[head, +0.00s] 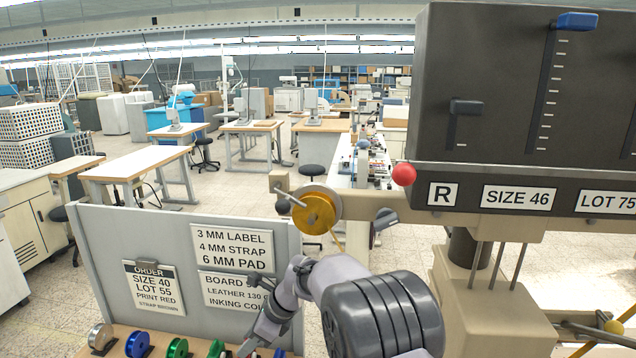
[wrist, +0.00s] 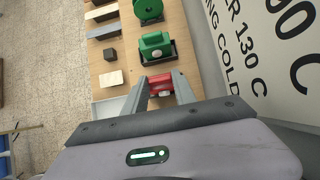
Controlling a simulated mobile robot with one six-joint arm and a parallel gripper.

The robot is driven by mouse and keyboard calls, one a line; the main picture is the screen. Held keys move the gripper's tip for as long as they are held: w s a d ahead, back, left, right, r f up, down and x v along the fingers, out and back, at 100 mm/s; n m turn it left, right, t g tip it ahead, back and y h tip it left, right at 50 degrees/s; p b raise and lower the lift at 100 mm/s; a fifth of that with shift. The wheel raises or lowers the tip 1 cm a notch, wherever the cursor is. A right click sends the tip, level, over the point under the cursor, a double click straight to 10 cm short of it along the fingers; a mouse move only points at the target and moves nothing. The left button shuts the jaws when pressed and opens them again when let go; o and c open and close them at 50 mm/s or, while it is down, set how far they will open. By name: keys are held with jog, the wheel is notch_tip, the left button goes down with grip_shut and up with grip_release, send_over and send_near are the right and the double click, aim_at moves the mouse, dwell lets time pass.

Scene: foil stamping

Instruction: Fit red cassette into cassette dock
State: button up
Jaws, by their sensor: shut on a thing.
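The red cassette (wrist: 161,86) sits between the two fingertips of my gripper (wrist: 161,80) in the wrist view. My gripper is shut on it. I cannot tell whether it still touches the bench beneath. In the head view my gripper (head: 262,338) is low in the middle, in front of the grey board, and the cassette cannot be made out there. I cannot pick out the cassette dock for certain in either view.
A green cassette (wrist: 155,45) in a dark holder and a green spool (wrist: 148,10) stand beyond the red cassette. Blocks (wrist: 110,79) lie to the left on the wooden bench (wrist: 128,55). The grey board (head: 185,235) stands behind. The stamping machine (head: 520,95) is at right.

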jog(key=shift+r+p, duration=1.55)
jog(key=shift+r, duration=0.6)
jog(key=shift+f, duration=0.1)
